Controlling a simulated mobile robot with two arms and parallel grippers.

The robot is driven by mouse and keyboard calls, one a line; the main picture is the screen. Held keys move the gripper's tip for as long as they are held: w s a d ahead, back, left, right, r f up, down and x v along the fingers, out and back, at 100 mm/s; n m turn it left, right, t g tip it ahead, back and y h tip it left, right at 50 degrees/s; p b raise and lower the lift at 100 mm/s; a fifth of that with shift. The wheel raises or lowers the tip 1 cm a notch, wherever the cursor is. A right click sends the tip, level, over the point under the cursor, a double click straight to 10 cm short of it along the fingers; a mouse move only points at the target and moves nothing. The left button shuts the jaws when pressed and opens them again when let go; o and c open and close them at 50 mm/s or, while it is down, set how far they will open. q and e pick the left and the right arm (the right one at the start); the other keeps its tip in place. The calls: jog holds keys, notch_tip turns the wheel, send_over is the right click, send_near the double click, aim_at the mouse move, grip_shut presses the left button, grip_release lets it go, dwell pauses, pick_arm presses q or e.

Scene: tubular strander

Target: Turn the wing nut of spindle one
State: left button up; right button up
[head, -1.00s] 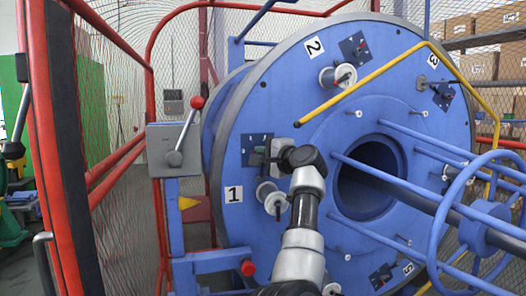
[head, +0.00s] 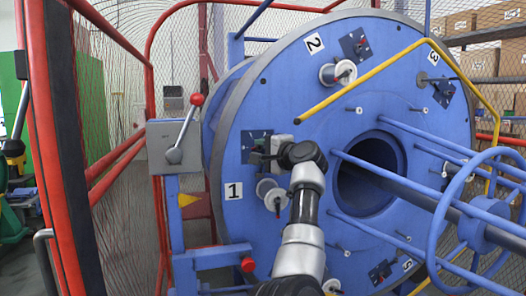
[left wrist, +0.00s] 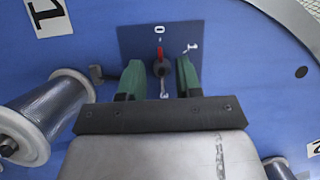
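Spindle one sits beside the label 1 (head: 233,191) on the big blue disc (head: 300,95). It carries a spool (head: 266,188) with a dark, red-tipped piece (head: 277,203) at its front, which may be the wing nut. In the left wrist view the spool (left wrist: 52,112) lies at lower left, apart from the gripper. My left gripper (head: 268,157) is at the dark plate above this spool. In the left wrist view its green fingers (left wrist: 159,78) are spread on either side of a small red-pointed knob (left wrist: 160,65) on the plate (left wrist: 137,42), with gaps visible. My right gripper is out of view.
A yellow bent bar (head: 365,79) crosses in front of the disc. Blue rods and a blue ring (head: 442,225) stand at right. A grey lever box (head: 160,153) with a red-ball lever (head: 197,99) and a red fence post (head: 50,150) are at left.

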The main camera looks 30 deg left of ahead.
pick_arm(q)
jog(key=v, duration=1)
jog(key=shift+d, duration=0.4)
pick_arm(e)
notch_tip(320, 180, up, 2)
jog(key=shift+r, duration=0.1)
pick_arm(q)
jog(key=shift+s, duration=0.1)
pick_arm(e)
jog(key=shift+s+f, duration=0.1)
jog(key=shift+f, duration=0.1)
